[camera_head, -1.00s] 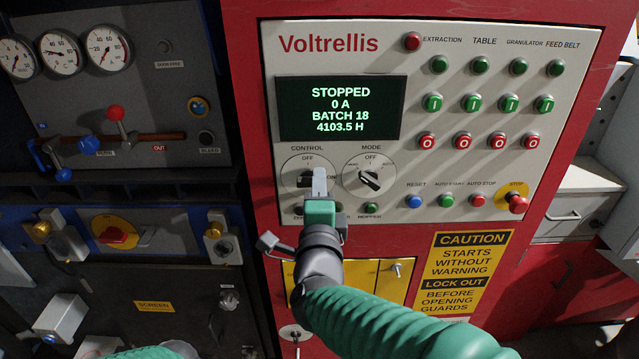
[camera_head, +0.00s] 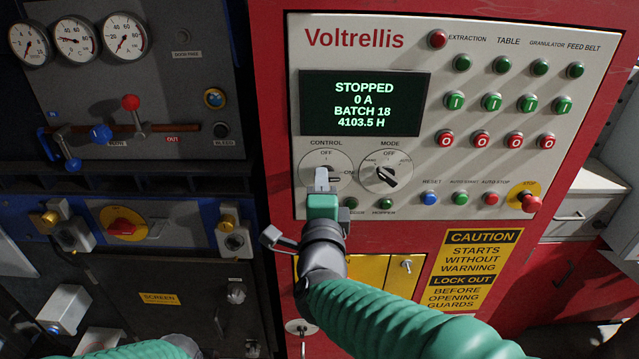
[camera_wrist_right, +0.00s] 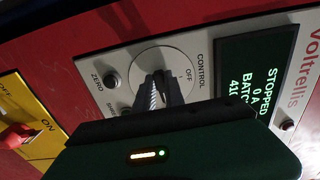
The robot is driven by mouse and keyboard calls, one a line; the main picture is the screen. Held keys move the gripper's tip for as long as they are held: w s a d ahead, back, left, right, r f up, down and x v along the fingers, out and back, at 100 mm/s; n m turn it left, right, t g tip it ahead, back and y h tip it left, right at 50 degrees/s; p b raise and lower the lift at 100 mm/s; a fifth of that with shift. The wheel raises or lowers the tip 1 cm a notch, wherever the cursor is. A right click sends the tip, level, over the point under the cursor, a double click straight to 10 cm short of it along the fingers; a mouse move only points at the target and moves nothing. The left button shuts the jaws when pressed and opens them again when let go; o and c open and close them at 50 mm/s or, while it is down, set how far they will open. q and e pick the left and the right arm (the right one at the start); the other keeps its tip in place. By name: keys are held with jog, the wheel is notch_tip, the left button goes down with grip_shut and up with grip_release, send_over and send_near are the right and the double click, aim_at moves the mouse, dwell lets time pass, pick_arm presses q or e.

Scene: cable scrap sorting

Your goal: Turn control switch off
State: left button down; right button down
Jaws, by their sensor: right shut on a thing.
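The control switch (camera_head: 336,179) is a dark knob on a round pale dial (camera_head: 308,166) marked OFF at the top and ON at the right, below the CONTROL label. My right gripper (camera_head: 322,178) is at the dial, its fingertips covering part of the knob. In the right wrist view, the fingers (camera_wrist_right: 159,92) are shut on the knob in front of the dial (camera_wrist_right: 145,62). They hide most of it, so I cannot tell exactly where it points. The display (camera_head: 365,103) reads STOPPED, 0 A. My left gripper is out of view.
The MODE knob (camera_head: 386,177) sits close on the right. Small buttons, including a blue RESET (camera_head: 429,198), line the panel below, with a red STOP button (camera_head: 530,202) at right. A yellow plate (camera_head: 372,275) is beneath. Gauges and valves fill the left cabinet.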

jog(key=shift+w+d+f, duration=0.1)
jog(key=shift+d, duration=0.35)
jog(key=shift+d+r+n+p, duration=0.15)
jog(key=shift+n+p, duration=1.8)
jog(key=shift+n, duration=2.45)
jog(key=shift+a+r+n+p, duration=0.1)
jog(key=shift+r+n+p, duration=0.15)
jog(key=shift+n+p, duration=2.9)
jog(key=n+b, duration=0.2)
jog(key=shift+n, duration=0.35)
jog(key=c, duration=1.6)
grip_release()
jog(key=shift+o, duration=0.8)
jog(key=shift+f, duration=0.2)
